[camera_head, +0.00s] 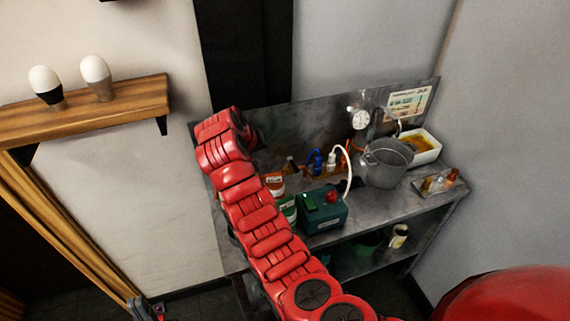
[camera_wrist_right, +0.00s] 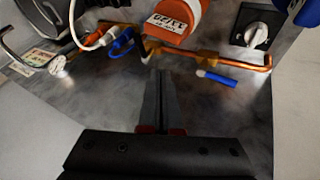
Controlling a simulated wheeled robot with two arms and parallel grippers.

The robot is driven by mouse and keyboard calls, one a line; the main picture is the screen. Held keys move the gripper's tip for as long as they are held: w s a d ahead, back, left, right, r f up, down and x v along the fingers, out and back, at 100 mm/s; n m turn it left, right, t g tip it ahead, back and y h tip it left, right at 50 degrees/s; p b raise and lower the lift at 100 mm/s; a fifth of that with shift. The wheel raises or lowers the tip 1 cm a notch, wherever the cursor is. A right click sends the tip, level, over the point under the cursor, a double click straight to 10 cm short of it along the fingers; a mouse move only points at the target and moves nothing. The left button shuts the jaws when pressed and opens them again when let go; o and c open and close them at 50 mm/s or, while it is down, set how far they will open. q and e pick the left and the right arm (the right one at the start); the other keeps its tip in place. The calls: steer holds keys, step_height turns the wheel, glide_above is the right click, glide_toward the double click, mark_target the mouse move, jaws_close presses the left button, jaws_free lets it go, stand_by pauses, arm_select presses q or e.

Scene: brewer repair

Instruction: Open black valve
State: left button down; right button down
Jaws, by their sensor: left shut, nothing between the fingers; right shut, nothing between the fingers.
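My right arm reaches across the steel bench in the head view, its wrist by the back panel; its gripper is hidden there. In the right wrist view, my right gripper (camera_wrist_right: 160,78) is shut and empty, pointing at the panel below a copper pipe (camera_wrist_right: 205,54). A pale knob on a black square plate (camera_wrist_right: 257,30) sits upper right of the fingertips, apart from them. A blue handle (camera_wrist_right: 215,78) hangs by the pipe. I cannot tell which part is the black valve. My left gripper (camera_head: 148,308) is shut and empty at the lower left of the head view, away from the bench.
An orange cylinder with a white label (camera_wrist_right: 172,20) stands above the fingertips. White and blue connectors (camera_wrist_right: 122,43) lie left of it. The bench holds a green box (camera_head: 322,213), a metal pot (camera_head: 386,165) and a white tray (camera_head: 424,150). A wooden shelf (camera_head: 110,97) is at left.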

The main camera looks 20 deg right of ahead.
steer(key=p, duration=0.5)
glide_toward(293, 164)
step_height(293, 164, down, 4)
steer(key=w+a, duration=0.1)
steer(key=a, duration=0.2)
steer(key=d, duration=0.1)
steer(key=d+f+p, duration=0.1)
steer(key=d, duration=0.1)
steer(key=d+f+p, duration=0.1)
steer(key=shift+w+d, duration=0.25)
steer(key=shift+d, duration=0.1)
